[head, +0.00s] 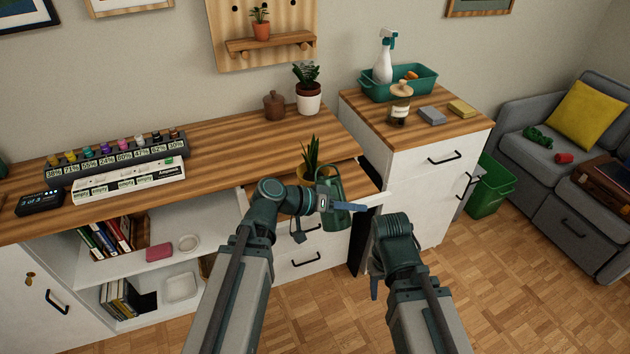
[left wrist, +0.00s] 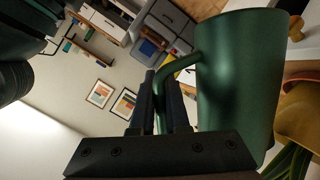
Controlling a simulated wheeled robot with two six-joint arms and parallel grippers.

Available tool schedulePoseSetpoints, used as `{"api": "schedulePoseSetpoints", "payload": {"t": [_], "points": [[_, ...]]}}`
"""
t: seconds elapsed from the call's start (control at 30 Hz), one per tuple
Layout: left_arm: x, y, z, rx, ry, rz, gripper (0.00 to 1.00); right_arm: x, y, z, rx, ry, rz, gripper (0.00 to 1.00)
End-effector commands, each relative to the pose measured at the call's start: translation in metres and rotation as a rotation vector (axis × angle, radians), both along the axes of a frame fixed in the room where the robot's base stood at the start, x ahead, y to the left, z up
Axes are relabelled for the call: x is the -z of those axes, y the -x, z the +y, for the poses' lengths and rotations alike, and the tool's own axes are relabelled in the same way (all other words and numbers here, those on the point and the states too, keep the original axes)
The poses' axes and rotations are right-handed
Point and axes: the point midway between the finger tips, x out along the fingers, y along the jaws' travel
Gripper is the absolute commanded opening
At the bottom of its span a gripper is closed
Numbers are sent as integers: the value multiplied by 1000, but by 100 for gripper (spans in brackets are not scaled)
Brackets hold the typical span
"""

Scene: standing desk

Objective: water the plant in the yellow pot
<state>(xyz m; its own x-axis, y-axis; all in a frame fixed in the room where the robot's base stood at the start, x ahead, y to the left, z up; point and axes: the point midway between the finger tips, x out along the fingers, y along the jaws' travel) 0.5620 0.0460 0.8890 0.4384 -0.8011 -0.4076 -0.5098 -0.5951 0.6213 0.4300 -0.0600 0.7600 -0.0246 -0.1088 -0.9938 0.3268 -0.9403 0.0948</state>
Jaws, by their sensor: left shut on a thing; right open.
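The plant in the yellow pot (head: 302,173) stands on the wooden desk top, with upright green leaves (head: 311,153). The dark green watering can (head: 334,212) hangs in front of and slightly right of the pot, partly covering it. My left gripper (head: 328,203) is shut on the can's handle; in the left wrist view the fingers (left wrist: 163,92) close around the handle beside the can's body (left wrist: 240,85). The yellow pot (left wrist: 299,108) shows there close to the can. I see no water flowing. My right gripper (head: 374,286) is low at the desk's front, open and apparently empty.
Another plant in a white-and-red pot (head: 309,103) and a brown lidded jar (head: 274,106) stand at the back. A rack of small bottles (head: 115,158) is at left. The right cabinet holds a green tray (head: 420,82) with a spray bottle (head: 384,60).

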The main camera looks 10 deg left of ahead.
Motion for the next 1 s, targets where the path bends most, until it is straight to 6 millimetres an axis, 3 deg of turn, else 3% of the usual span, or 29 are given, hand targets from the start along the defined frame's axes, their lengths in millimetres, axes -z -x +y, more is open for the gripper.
{"api": "schedulePoseSetpoints", "payload": {"t": [0.2, 1.0], "points": [[11, -3, -4, -1, -36, -54, 0, 10, 0, 0, 0, 0, 0, 50], [10, -4, -4, -1, -39, -59, 0, 9, 0, 0, 0, 0, 0, 50]]}}
